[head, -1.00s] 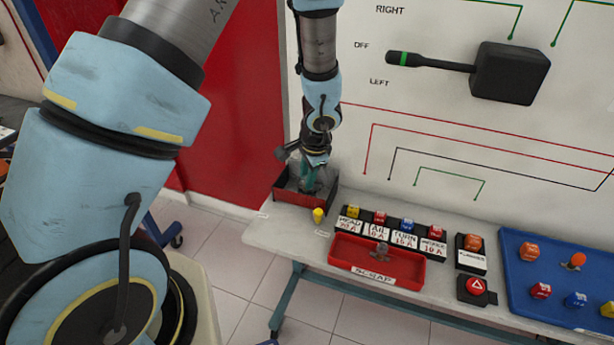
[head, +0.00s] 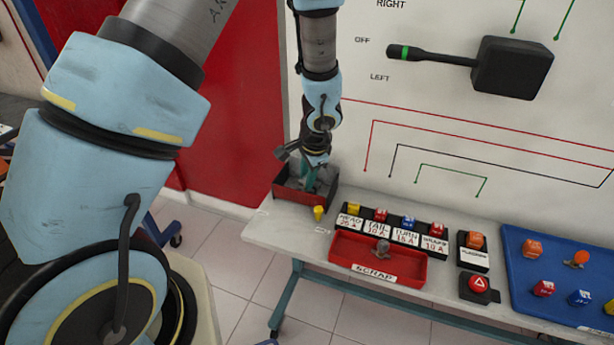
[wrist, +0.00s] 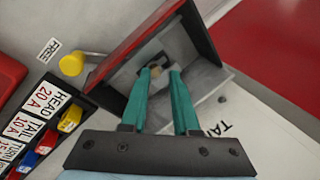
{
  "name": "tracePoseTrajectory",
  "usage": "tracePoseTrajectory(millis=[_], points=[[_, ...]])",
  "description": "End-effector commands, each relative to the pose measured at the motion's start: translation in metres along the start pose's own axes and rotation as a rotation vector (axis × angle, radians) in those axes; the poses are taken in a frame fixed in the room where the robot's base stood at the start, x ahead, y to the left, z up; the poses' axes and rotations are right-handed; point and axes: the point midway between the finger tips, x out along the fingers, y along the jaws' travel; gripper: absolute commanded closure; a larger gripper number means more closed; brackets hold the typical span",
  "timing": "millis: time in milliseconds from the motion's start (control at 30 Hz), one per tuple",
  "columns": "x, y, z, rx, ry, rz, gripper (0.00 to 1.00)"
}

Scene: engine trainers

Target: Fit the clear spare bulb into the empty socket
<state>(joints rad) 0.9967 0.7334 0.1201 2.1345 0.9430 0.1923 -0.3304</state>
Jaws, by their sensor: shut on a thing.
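My gripper (wrist: 160,80) reaches down into an open red-sided box (wrist: 103,79) with a grey inside, at the left end of the table. Its two teal fingers are close together around a small brownish and dark piece (wrist: 156,73), seemingly part of the clear bulb. Most of that piece is hidden, and its seating in a socket cannot be told. In the head view the gripper (head: 309,186) is inside the box (head: 290,196), and the held thing does not show. A greyish bulb (head: 382,246) lies in the red tray labelled SCRAP (head: 345,258).
A yellow knob-like piece (wrist: 72,64) stands beside the box near a FREE label (wrist: 49,49). Labelled fuse holders (head: 393,232) line the table behind the scrap tray. A red triangle button (head: 478,284) and a blue mat (head: 525,288) with coloured parts are further right.

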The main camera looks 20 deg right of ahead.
Motion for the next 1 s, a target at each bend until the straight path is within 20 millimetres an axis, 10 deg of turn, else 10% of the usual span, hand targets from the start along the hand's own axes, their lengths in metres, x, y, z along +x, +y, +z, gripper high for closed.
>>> tracePoseTrajectory(millis=[400, 433, 733, 1000], points=[[0.0015, 0.0004, 0.0000, 0.001, 0.000, 0.000, 1.00], [0.0015, 0.0004, 0.0000, 0.001, 0.000, 0.000, 0.70], [0.0015, 0.0004, 0.0000, 0.001, 0.000, 0.000, 0.36], [0.0016, 0.0005, 0.0000, 0.001, 0.000, 0.000, 0.26]])
